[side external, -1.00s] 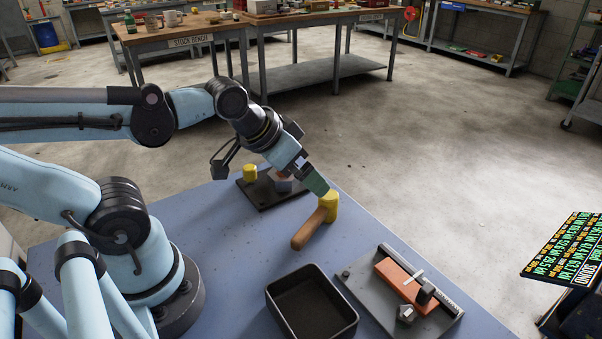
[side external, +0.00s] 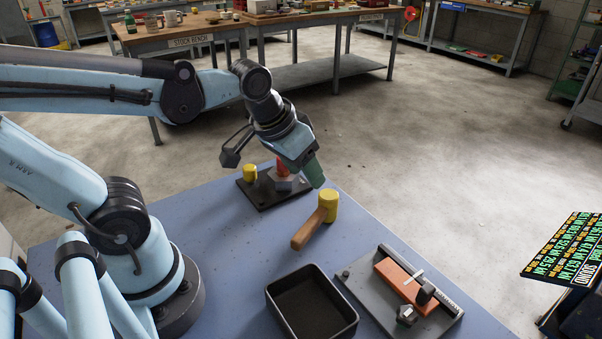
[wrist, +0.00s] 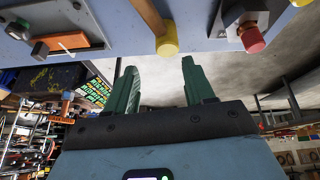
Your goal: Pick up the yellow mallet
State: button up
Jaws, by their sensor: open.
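The yellow mallet lies on the blue bench, its yellow head (side external: 328,206) toward the far edge and its brown wooden handle (side external: 308,232) pointing to the front left. My gripper (side external: 317,178) has green fingers and is above and just beyond the head, apart from it. In the wrist view my gripper (wrist: 159,70) is open with nothing between the fingers. The mallet head (wrist: 167,46) shows there beyond the fingertips, near the bench edge. One finger mostly hides the other in the side view.
A dark board (side external: 262,198) with a yellow cylinder (side external: 250,173) and a red-topped grey piece (side external: 283,180) stands left of the mallet. An empty black tray (side external: 311,302) and a grey fixture with an orange block (side external: 398,283) are in front. Bare bench surrounds the mallet.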

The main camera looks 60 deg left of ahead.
aim_at(316, 216)
jog(key=f+n+g, duration=0.1)
jog(key=f, duration=0.1)
jog(key=w+f+n+g, duration=0.1)
jog(key=f+g, duration=0.1)
jog(key=f, duration=0.1)
jog(key=w+f+n+g, duration=0.1)
jog(key=f+g, duration=0.1)
jog(key=f, duration=0.1)
jog(key=shift+w+d+f+n, duration=0.15)
jog(key=shift+w+n, duration=0.1)
jog(key=shift+n, duration=0.05)
jog(key=shift+d+f, duration=0.2)
jog(key=shift+f, duration=1.15)
jog(key=shift+d+f, duration=0.15)
jog(key=shift+f, duration=1.15)
grip_shut()
jog(key=shift+r, duration=0.15)
